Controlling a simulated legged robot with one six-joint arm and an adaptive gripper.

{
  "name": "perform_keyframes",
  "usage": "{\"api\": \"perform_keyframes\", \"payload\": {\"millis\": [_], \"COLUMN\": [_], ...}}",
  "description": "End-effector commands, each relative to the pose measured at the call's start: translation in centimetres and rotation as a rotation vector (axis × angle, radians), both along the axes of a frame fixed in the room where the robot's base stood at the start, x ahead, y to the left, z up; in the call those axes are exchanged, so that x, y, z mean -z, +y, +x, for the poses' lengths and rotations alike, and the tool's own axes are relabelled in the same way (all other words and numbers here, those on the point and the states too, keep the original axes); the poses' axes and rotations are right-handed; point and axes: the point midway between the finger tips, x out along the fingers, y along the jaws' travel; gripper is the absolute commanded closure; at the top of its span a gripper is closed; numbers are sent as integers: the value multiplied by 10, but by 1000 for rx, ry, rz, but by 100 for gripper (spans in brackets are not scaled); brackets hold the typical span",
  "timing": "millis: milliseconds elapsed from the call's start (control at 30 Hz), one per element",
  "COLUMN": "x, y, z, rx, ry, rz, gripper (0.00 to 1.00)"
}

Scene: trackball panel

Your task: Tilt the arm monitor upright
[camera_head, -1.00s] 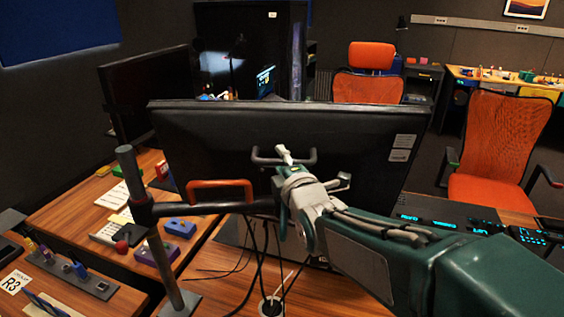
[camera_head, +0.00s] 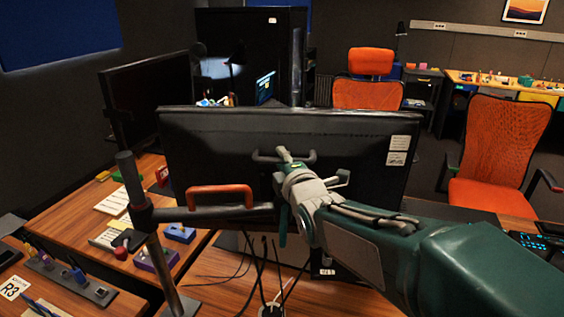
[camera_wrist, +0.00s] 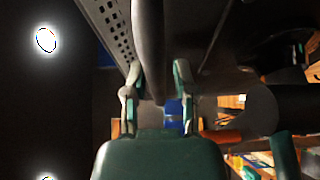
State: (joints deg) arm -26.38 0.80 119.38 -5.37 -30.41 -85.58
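The arm monitor (camera_head: 230,150) shows its black back in the head view, held on a grey arm beside a post. Its back leans slightly from vertical. An orange handle (camera_head: 220,188) is at its lower left. A dark grey handle (camera_head: 308,158) is at its upper middle. My gripper (camera_head: 284,160) is at the left part of this grey handle. In the wrist view, the fingers of my gripper (camera_wrist: 157,80) stand on either side of a dark bar (camera_wrist: 149,40), with a narrow gap by the right finger. Contact with the left finger is unclear.
A post (camera_head: 133,185) with the arm stands left of the monitor. Another dark monitor (camera_head: 150,95) is behind at left. Cables hang below onto the wooden desk (camera_head: 215,290). Small boxes and panels lie on the left desk. An orange chair (camera_head: 490,150) is at right.

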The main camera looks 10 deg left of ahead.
Motion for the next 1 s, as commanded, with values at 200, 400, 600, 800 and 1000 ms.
{"api": "perform_keyframes", "payload": {"millis": [200, 400, 600, 800, 1000], "x": [0, -1, -1, -1, 0], "y": [0, -1, -14, -32, -47], "z": [0, -3, -25, -57, -86], "rx": [-1, -1, -1, 0, 0], "ry": [-1, -2, -3, -3, -2], "rz": [0, 1, 1, 1, 0], "gripper": [46, 46, 46, 46, 46]}}
